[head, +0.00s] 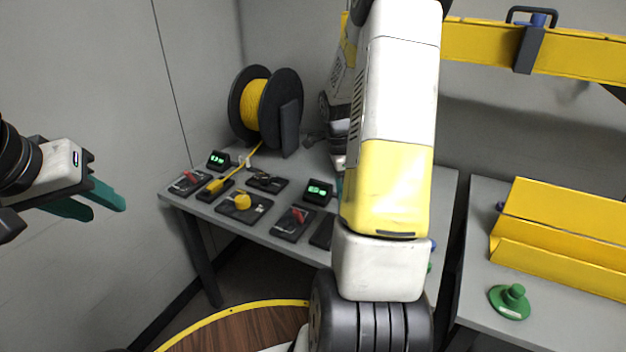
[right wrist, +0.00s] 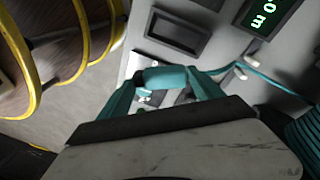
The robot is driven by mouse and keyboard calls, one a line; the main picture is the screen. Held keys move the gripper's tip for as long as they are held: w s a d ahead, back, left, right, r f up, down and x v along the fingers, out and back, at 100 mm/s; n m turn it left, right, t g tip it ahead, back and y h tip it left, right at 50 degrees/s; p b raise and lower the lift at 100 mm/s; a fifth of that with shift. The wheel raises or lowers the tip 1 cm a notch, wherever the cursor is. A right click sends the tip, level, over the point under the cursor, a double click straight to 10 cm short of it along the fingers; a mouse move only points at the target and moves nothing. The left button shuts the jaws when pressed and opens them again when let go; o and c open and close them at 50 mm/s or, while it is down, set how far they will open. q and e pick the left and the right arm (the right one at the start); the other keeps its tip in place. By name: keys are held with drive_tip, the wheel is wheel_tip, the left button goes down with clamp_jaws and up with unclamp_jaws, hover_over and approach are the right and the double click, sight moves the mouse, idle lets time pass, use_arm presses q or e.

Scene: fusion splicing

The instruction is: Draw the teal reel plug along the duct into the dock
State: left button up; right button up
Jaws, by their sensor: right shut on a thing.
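In the right wrist view my right gripper (right wrist: 163,84) is shut on the teal reel plug (right wrist: 166,76), held crosswise between its teal fingers above the grey bench. A teal cable (right wrist: 268,78) runs right from the plug past a small pale guide. Part of the teal reel (right wrist: 303,138) shows at the lower right edge. In the head view my right arm hides the right gripper and plug. My left gripper (head: 107,208) is open and empty, away from the bench at the left. The yellow duct (head: 575,58) runs high at the right. I cannot tell which fixture is the dock.
A reel of yellow cable (head: 254,108) stands at the back of the bench (head: 330,158). Dark fixtures, red levers and green displays (head: 318,191) crowd its left part. A yellow trough (head: 560,240) and a green knobbed disc (head: 510,300) occupy the right table.

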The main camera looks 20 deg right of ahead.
drive_tip(key=s+d+n, duration=0.1)
drive_tip(key=n, duration=0.1)
drive_tip(key=s+d+n, duration=0.1)
drive_tip(key=s+n, duration=0.1)
drive_tip(key=s+d+n+h, duration=0.1)
drive_tip(key=n, duration=0.1)
drive_tip(key=shift+s+d+n+t, duration=0.15)
drive_tip(key=shift+d+n+t, duration=0.15)
drive_tip(key=shift+d+n, duration=0.1)
